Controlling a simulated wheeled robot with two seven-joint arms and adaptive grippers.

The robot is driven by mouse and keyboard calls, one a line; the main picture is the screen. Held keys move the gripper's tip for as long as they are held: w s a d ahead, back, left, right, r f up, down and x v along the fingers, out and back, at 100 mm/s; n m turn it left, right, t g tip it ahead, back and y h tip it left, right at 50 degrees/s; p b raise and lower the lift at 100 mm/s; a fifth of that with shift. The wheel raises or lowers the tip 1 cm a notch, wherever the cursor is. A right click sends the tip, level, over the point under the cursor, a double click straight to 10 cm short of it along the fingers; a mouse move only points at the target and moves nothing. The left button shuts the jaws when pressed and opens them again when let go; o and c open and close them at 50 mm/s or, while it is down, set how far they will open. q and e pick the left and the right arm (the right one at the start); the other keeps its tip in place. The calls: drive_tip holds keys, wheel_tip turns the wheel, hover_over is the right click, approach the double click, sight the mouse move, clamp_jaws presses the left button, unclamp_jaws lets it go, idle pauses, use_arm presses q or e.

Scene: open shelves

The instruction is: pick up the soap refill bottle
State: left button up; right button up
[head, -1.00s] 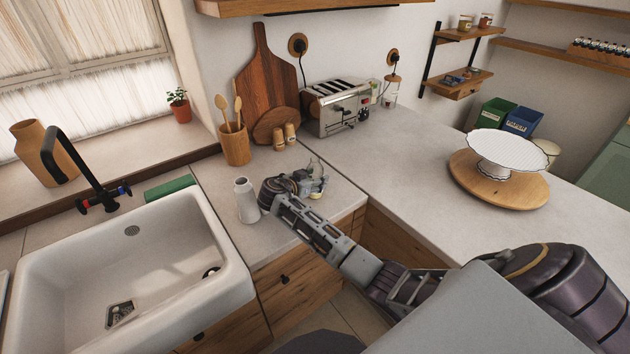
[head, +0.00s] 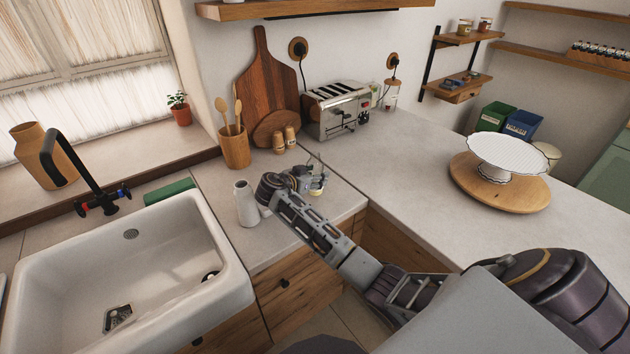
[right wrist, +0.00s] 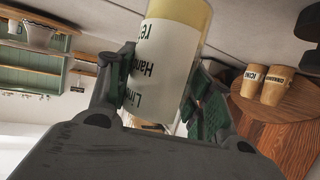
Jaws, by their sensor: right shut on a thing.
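The soap refill bottle (right wrist: 165,65), with a white label with dark print and a yellow part, is between the two fingers in the right wrist view. My right gripper (right wrist: 162,95) is shut on it. In the head view my right gripper (head: 312,180) is over the counter between the sink and the toaster. Only a small yellowish part of the bottle (head: 316,191) shows there; the gripper hides the rest. I cannot tell how far it is above the counter. My left gripper is not in view.
A white bottle (head: 245,204) stands close to the left of my right wrist. Two wooden shakers (head: 284,138), a utensil pot (head: 235,150) and a toaster (head: 337,110) stand behind. A white cake stand (head: 508,153) is at right. The counter's middle right is clear.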

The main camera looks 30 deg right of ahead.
sight(312, 160)
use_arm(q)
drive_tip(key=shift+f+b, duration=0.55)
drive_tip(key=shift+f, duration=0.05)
use_arm(e)
drive_tip(key=shift+r, duration=3.4)
drive_tip(key=shift+w, duration=0.1)
